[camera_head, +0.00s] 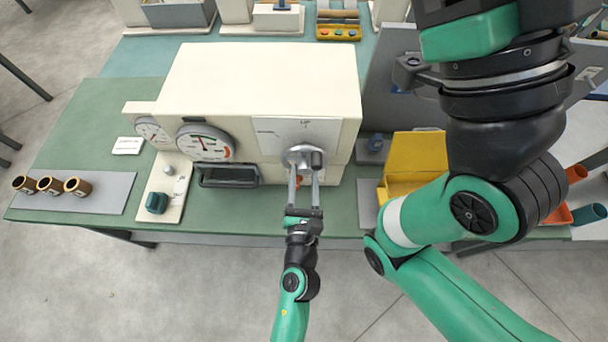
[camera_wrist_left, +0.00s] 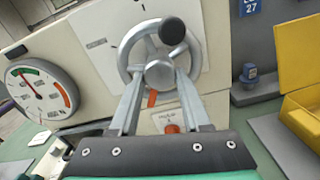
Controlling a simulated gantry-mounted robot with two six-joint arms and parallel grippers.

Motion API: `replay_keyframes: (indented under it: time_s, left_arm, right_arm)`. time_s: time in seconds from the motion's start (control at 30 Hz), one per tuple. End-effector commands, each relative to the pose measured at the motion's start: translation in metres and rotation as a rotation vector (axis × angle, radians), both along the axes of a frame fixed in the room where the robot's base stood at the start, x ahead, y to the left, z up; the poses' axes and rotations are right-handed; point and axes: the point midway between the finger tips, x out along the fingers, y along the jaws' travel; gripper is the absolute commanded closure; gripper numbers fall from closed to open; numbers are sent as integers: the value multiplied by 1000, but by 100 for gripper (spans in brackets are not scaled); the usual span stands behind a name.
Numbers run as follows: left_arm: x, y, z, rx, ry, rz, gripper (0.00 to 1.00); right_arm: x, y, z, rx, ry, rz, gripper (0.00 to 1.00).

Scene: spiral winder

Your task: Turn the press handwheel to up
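The press handwheel (camera_head: 296,156) is a grey wheel with a dark knob on the front of a cream press (camera_head: 260,80). It also shows in the left wrist view (camera_wrist_left: 130,50), where the knob (camera_wrist_left: 172,30) is at its upper right and a red pointer (camera_wrist_left: 152,98) sticks out below the hub (camera_wrist_left: 159,73). An "UP" mark (camera_head: 305,122) is on the plate above the wheel. My left gripper (camera_head: 304,176) is in front of the wheel, its fingers apart, with the tips beside the hub. Whether they grip it is unclear. My right gripper is not visible.
Dials (camera_head: 205,143) are on the press front at left. A yellow bin (camera_head: 419,155) stands right of the press, close to my right arm, which fills the right side.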

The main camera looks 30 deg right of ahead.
Motion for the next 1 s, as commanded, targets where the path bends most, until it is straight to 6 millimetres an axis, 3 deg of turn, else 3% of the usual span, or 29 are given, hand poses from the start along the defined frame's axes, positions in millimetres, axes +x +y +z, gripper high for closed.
replay_keyframes:
  time_s: [0.03,0.23,0.63,1.0]
  left_arm:
    - [0,0,0,0,0,0,66]
    - [0,0,0,0,0,0,100]
    - [0,0,0,-46,24,0,100]
    - [-1,-1,-1,-271,144,0,100]
  right_arm:
    - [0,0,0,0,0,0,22]
    - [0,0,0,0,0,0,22]
    - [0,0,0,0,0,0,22]
    - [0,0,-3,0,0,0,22]
